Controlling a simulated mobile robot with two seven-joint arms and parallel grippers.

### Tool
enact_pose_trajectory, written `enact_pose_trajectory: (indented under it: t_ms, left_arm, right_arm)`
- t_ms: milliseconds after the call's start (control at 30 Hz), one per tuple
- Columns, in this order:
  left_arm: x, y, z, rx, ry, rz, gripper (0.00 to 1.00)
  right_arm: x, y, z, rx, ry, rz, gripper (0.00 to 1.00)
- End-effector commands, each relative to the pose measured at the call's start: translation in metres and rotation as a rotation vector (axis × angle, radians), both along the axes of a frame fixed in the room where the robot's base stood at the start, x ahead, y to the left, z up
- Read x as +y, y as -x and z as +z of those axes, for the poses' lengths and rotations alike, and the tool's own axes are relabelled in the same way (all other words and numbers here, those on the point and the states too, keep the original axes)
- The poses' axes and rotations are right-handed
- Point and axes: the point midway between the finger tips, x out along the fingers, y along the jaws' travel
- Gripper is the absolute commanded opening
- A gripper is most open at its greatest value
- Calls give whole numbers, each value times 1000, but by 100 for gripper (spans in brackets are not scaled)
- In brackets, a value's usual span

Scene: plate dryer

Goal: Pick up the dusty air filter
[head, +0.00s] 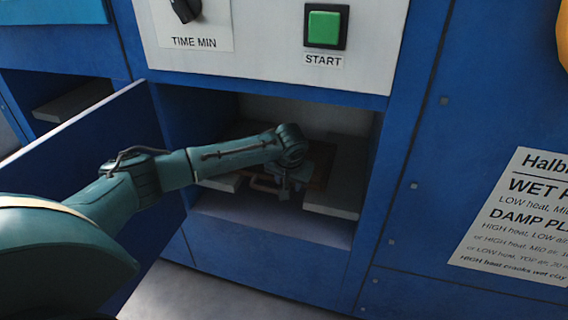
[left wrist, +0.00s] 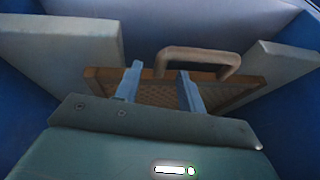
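The dusty air filter (left wrist: 155,95), a brown mesh panel with a tan loop handle (left wrist: 200,56), sits between two pale blocks inside the open compartment. In the head view the filter (head: 323,165) is partly hidden behind my left gripper (head: 283,192). My left gripper reaches into the compartment. In the left wrist view its two blue fingers (left wrist: 159,90) are apart, with the filter's mesh showing between them. The handle's left end lies between the fingers in the picture, and its right part is beyond the right finger. Whether the fingers touch the filter cannot be told. My right gripper is not in view.
The pale blocks (head: 334,190) flank the filter left and right. The blue compartment door (head: 100,160) stands open at left, beside my arm. Above is a panel with a green START button (head: 323,27) and a timer knob (head: 185,9). An instruction sheet (head: 520,220) is at right.

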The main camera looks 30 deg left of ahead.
Motion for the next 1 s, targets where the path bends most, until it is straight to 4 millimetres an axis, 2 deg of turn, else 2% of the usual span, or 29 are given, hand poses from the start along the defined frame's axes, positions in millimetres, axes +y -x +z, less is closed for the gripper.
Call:
enact_pose_trajectory:
  t_ms: [100,333,833,1000]
  left_arm:
    - [3,-4,-10,0,0,1,40]
    - [3,-4,-10,0,1,0,40]
    - [3,-4,-10,0,1,0,0]
    - [3,-4,-10,0,1,0,0]
  right_arm:
    - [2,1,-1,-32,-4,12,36]
    - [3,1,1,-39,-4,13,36]
    - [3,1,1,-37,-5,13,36]
    - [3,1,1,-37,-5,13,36]
